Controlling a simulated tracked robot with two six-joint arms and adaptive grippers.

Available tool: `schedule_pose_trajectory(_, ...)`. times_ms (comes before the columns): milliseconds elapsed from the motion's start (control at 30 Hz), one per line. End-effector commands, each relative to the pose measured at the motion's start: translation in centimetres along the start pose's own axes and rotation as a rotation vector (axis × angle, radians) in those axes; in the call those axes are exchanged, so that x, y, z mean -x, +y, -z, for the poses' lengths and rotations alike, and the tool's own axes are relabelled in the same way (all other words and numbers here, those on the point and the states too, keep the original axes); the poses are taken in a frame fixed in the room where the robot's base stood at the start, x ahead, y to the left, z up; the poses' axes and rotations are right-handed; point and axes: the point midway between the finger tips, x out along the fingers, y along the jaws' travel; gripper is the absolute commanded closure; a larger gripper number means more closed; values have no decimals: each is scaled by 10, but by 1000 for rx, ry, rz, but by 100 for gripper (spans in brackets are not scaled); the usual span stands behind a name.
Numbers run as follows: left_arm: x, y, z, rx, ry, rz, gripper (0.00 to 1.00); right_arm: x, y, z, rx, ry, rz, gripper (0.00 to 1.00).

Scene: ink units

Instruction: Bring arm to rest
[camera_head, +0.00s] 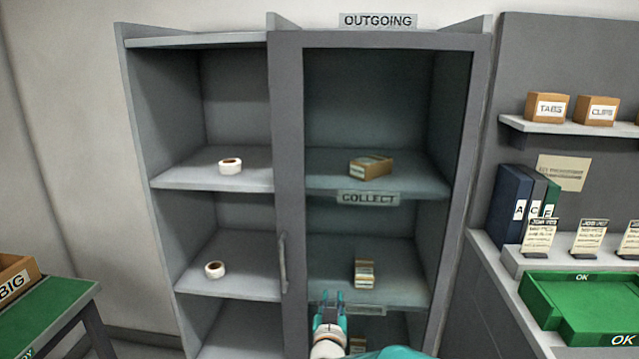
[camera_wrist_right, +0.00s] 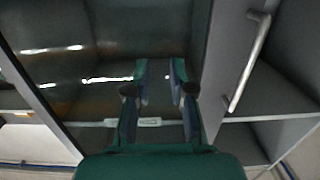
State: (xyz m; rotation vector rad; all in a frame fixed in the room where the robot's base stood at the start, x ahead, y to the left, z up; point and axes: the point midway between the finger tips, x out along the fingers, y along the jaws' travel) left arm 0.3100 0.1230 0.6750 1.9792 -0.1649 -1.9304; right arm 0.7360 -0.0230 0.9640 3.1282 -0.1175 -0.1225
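My right gripper (camera_head: 331,298) is in front of the lower part of the outgoing cabinet, with teal fingers pointing up and away. In the right wrist view the two fingers (camera_wrist_right: 160,75) stand apart with nothing between them, so it is open and empty. My left gripper is not in view. The arm's white and teal links show at the bottom of the head view.
The cabinet's framed, seemingly glazed door (camera_head: 288,150) covers its right bay; its handle (camera_head: 283,262) is close by. Boxes (camera_head: 371,166) sit behind it. Tape rolls (camera_head: 230,166) lie in the open left bay. A green tray (camera_head: 580,305) stands right, a green-topped table (camera_head: 45,312) left.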

Motion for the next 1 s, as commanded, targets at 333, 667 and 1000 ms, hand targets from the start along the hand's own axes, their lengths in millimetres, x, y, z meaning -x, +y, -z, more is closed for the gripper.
schedule_pose_trajectory(333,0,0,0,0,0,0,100,77,155,-200,22,-514,-1,77)
schedule_pose_trajectory(667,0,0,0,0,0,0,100,288,155,-313,-195,-1132,173,77)
schedule_pose_trajectory(1000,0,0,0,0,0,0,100,395,127,-321,-334,-1462,226,77)
